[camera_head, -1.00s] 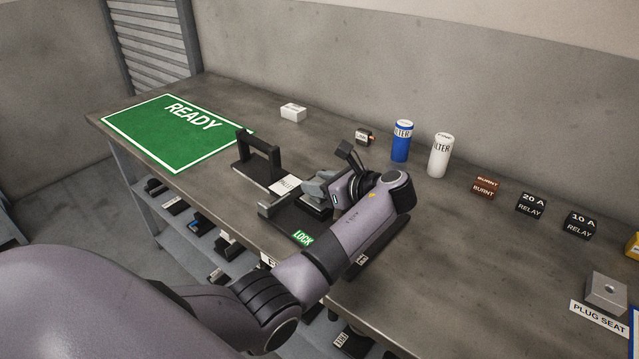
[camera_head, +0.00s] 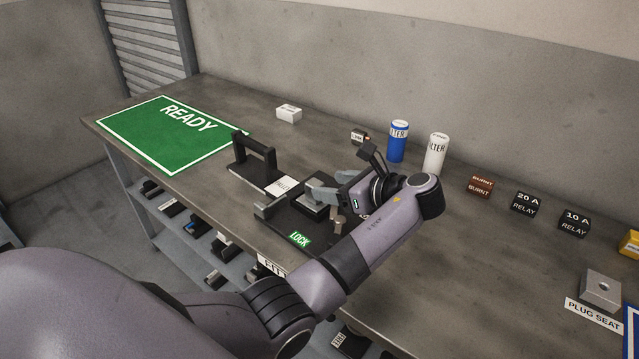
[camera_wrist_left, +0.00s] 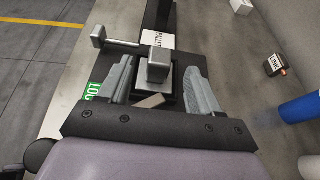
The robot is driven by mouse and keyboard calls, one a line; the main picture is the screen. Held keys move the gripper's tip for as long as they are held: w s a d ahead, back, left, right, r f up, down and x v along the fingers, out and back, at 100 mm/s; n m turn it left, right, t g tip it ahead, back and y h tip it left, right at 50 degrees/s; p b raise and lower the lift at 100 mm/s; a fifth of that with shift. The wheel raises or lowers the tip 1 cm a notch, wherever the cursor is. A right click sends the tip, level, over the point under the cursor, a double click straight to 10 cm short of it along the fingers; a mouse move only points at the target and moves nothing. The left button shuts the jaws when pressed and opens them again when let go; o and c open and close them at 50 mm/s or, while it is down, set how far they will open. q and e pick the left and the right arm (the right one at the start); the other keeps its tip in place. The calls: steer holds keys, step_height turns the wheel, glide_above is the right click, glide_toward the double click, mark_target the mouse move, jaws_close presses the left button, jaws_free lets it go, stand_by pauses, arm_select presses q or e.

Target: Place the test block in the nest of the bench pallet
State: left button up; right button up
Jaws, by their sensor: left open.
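The bench pallet (camera_head: 282,222) is a black plate on the bench with a black upright handle, a white label and a green LOCK label. A grey block with a smaller raised top, seemingly the test block (camera_wrist_left: 158,72), sits on a dark square seat on the pallet, which looks like the nest. I cannot tell whether it is fully down. My left gripper (camera_head: 326,188) is open over the pallet. In the left wrist view, its fingers (camera_wrist_left: 157,88) stand apart on either side of the block, with visible gaps. My right gripper is out of view.
A grey lever (camera_wrist_left: 112,42) is at the pallet's left in the wrist view. A green READY mat (camera_head: 170,135) lies empty at left. A white box (camera_head: 289,113), blue filter (camera_head: 398,142), white filter (camera_head: 435,154) and relays (camera_head: 527,202) stand along the back.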

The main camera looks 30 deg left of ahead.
arm_select(q)
steer(key=v, duration=0.6)
steer(key=shift+s, duration=0.1)
stand_by(0.3)
